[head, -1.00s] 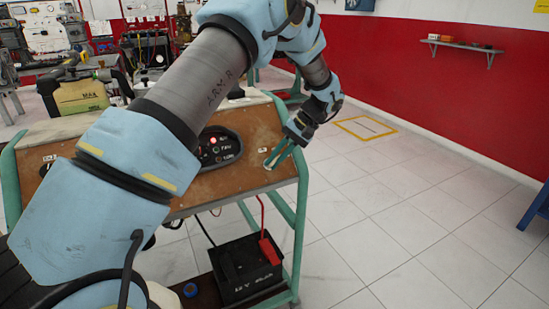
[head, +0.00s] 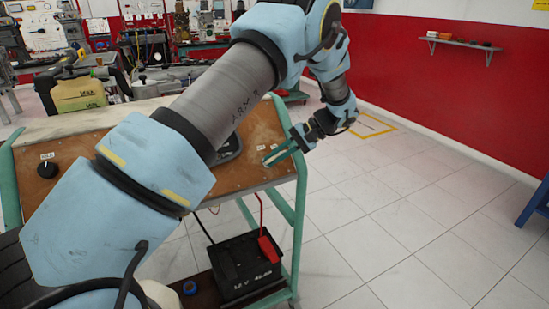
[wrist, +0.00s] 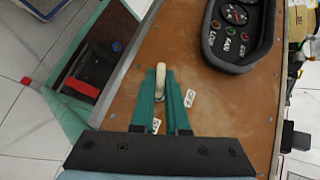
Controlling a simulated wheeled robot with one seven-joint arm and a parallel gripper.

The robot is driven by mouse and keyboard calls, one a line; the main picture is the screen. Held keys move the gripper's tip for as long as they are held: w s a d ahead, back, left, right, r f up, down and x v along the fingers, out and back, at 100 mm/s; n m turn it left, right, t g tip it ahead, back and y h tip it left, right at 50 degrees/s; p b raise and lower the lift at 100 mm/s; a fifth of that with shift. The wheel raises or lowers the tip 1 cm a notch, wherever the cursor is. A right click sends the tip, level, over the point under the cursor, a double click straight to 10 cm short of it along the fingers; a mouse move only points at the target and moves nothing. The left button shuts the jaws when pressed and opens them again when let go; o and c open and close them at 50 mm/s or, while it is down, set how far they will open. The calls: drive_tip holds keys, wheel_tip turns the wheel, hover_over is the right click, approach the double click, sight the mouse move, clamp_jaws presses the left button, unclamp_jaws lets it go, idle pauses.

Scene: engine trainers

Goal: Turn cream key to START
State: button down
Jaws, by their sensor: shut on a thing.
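The cream key (wrist: 160,76) stands out of the brown panel (wrist: 140,98) in the wrist view. My gripper (wrist: 160,86) is shut on the key, with one teal finger on each side of it. A white OFF label (wrist: 189,98) lies just right of the fingers. Another small label (wrist: 156,126) shows partly between the fingers, its text hard to read. In the head view my gripper (head: 267,160) is at the right end of the panel (head: 240,172), and the key is too small to make out.
The black gauge cluster (wrist: 228,40) lies right of the key; my arm mostly hides it in the head view. A black knob (head: 47,168) sits at the panel's left. A green frame (head: 299,215) edges the stand, with a battery (head: 240,270) below. Open floor lies to the right.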

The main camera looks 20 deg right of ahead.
drive_tip(key=c, duration=0.9)
unclamp_jaws()
drive_tip(key=b+v, duration=0.3)
drive_tip(key=v, duration=0.8)
